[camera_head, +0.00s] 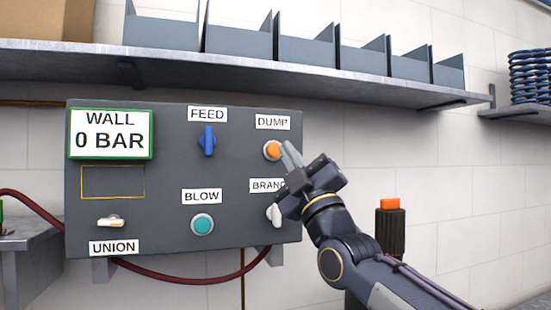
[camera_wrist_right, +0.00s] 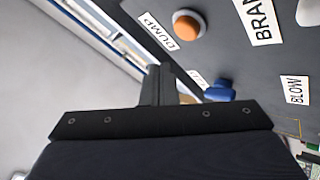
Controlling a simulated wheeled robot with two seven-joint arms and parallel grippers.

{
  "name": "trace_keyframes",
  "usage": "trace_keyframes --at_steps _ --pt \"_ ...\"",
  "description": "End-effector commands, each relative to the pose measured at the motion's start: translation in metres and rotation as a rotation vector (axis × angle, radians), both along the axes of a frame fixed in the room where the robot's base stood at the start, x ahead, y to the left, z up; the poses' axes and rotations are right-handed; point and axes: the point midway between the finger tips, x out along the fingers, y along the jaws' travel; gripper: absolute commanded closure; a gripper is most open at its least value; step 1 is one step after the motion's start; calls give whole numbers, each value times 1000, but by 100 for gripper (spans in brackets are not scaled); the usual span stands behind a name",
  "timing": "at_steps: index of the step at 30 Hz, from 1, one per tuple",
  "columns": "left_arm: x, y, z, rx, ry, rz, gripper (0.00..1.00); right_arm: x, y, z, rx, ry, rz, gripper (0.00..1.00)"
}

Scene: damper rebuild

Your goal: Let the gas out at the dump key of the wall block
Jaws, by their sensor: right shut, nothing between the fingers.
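The dark wall block (camera_head: 160,225) hangs on the wall, with a display (camera_head: 110,134) reading "WALL 0 BAR". The dump key is a round orange button (camera_head: 272,151) at the block's upper right, under the label "DUMP". It also shows in the right wrist view (camera_wrist_right: 189,24). My right gripper (camera_head: 288,150) is shut and empty, its fingertips just right of the orange button in the head view. I cannot tell whether they touch it; in the wrist view a gap shows between them. My left gripper is not in view.
The block also carries a blue feed handle (camera_head: 207,140), a teal blow button (camera_head: 202,225), a white union lever (camera_head: 111,221) and a partly hidden branch lever (camera_head: 277,215). A shelf (camera_head: 230,65) with grey bins runs above. A dark red hose (camera_head: 185,279) loops below.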

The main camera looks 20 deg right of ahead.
Motion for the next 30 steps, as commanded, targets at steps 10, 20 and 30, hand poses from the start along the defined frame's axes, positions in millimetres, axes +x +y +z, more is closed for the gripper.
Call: trace_keyframes --at_steps 10,20,30 --pt "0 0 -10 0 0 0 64 -20 1 0 -1 -1 1 100" --pt "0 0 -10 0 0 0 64 -20 1 0 -1 -1 1 100" --pt "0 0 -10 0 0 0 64 -15 -11 -106 174 408 144 100"
